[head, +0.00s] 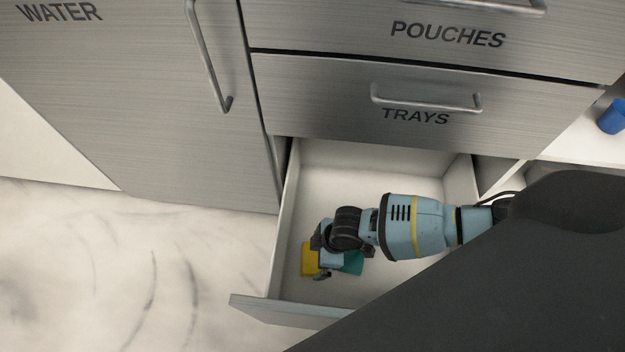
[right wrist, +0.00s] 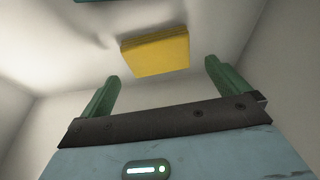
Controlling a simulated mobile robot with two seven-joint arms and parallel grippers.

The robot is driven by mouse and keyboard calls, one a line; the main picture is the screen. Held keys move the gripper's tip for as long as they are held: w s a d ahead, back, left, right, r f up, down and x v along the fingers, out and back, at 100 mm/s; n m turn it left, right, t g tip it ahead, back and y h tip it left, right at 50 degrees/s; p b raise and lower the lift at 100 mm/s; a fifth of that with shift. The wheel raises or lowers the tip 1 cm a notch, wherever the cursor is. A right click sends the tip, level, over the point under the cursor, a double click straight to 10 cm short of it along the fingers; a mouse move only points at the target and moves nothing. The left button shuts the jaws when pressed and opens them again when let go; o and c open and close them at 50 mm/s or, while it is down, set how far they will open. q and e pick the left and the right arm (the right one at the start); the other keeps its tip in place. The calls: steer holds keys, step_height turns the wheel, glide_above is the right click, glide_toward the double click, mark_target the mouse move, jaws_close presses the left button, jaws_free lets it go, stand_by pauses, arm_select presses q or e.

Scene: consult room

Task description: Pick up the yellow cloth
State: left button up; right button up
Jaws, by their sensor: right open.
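The yellow cloth (head: 308,260) lies folded on the floor of the open bottom drawer, toward its front left. My right gripper (head: 318,262) reaches down into the drawer over it and hides part of it in the head view. In the right wrist view the yellow cloth (right wrist: 156,52) is a flat folded block ahead of the two green fingers. The right gripper (right wrist: 162,80) is open and empty, with the cloth lying beyond the gap between its fingertips. My left gripper is not in view.
The drawer (head: 345,165) has white walls and a grey front panel (head: 285,312). A closed drawer labelled TRAYS (head: 330,90) sits above. A blue object (head: 613,117) stands on a shelf at right.

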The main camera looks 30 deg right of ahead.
mark_target(312, 257)
steer(key=b+x, duration=0.2)
steer(key=x, duration=0.2)
steer(key=shift+w+a+f+b, duration=0.1)
steer(key=shift+f+b, duration=0.25)
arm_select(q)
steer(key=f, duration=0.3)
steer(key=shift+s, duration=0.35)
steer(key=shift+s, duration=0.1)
arm_select(e)
steer(key=c, duration=0.8)
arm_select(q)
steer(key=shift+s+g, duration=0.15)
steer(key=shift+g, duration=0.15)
arm_select(e)
steer(key=shift+o, duration=0.2)
steer(key=shift+r, duration=0.1)
steer(key=shift+r+p, duration=0.3)
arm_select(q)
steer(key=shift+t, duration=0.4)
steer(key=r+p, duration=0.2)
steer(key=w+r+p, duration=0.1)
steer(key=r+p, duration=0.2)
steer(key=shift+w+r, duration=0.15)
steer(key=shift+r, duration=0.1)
arm_select(e)
step_height(312, 257, up, 9)
steer(key=shift+r, duration=0.15)
